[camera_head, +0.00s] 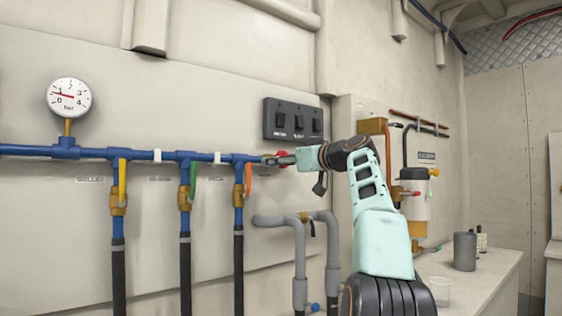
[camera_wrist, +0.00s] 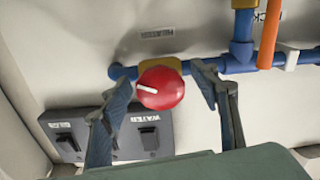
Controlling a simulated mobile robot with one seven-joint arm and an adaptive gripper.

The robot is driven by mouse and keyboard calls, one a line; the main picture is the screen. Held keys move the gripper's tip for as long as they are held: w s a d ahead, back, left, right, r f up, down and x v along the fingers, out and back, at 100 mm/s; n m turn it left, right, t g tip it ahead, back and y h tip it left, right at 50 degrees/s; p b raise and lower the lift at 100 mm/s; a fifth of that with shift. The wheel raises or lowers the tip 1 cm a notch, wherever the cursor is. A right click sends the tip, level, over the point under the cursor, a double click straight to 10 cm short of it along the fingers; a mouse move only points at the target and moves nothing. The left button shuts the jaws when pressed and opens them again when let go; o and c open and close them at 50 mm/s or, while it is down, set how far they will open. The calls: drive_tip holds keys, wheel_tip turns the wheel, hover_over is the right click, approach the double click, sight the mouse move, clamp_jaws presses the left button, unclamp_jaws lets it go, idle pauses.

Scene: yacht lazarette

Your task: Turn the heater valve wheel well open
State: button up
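The heater valve wheel is a round red knob (camera_wrist: 160,88) with a white pointer line, on a brass-coloured valve body (camera_wrist: 160,62) on the blue pipe. A label reading upside down as HEATER (camera_wrist: 156,33) is beside it in the wrist view. In the head view only a bit of the red wheel (camera_head: 282,154) shows behind my gripper (camera_head: 275,160). In the wrist view my gripper (camera_wrist: 163,84) is open, with one finger on each side of the wheel. A gap shows on the right; whether the left finger touches it, I cannot tell. The white line points left and slightly up.
A black switch panel (camera_head: 293,120) is just above my gripper. Left along the blue pipe (camera_head: 135,154) are valves with yellow, green and orange handles (camera_head: 248,179). A counter (camera_head: 478,277) with a grey canister (camera_head: 465,251) stands right.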

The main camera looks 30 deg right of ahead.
drive_tip(key=shift+s, duration=0.15)
drive_tip(key=shift+s+d+r, duration=0.1)
drive_tip(key=shift+s+d, duration=0.05)
drive_tip(key=shift+s, duration=0.35)
drive_tip(key=s, duration=1)
drive_tip(key=shift+s+d, duration=0.35)
drive_tip(key=shift+d, duration=0.05)
drive_tip(key=shift+w, duration=0.1)
